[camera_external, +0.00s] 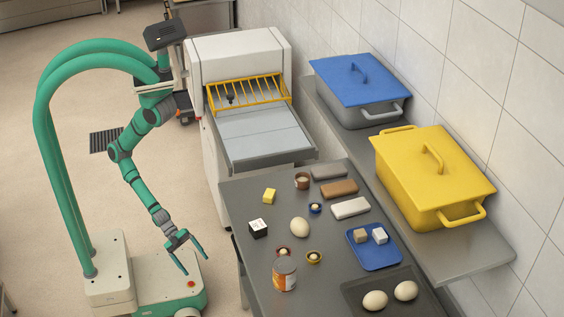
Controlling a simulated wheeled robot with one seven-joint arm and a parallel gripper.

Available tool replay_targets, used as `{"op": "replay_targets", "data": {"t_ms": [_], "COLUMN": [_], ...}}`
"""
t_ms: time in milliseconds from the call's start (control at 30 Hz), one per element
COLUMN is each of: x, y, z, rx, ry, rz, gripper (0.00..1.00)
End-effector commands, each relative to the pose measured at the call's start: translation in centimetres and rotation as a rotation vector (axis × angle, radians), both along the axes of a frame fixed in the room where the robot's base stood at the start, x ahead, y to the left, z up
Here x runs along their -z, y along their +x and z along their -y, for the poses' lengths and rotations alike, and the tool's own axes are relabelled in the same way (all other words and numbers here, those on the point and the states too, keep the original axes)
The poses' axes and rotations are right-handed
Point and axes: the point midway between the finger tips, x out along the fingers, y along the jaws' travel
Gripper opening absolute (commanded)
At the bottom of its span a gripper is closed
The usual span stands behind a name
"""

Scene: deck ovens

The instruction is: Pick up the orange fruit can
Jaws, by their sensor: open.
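The orange fruit can (284,274) stands upright near the front left edge of the dark counter (318,262). It has an orange and white label and a metal lid. My gripper (194,264) is open and empty. It hangs off the counter's left side, above my base, with its fingers pointing down. It is to the left of the can and apart from it.
A dough ball (300,227), a black-and-white box (258,227), a blue tray (375,255) and a dark tray (357,287) with dough balls share the counter. A white machine (240,50) stands behind.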

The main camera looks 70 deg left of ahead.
Motion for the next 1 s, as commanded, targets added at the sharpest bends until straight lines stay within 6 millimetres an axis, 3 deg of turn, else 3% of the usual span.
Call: {"op": "replay_targets", "data": {"t_ms": [100,267,367,467,567,667,800,1000], "x": [2.6,4.8,4.3,1.8,-2.3,-7.8,-17.9,-32.3], "y": [-4.4,-8.7,-8.9,-6.6,-3.1,0.8,6.0,10.7], "z": [2.3,4.6,7.2,10.9,15.0,19.3,25.0,29.6], "rx": [0.194,0.392,0.441,0.408,0.337,0.257,0.164,0.108], "ry": [0.057,0.099,0.080,0.020,-0.071,-0.192,-0.400,-0.678], "rz": [0.074,0.169,0.200,0.187,0.141,0.073,-0.055,-0.254], "gripper": [0.88,0.88,0.88,0.88,0.88,0.88,0.88,0.88]}}
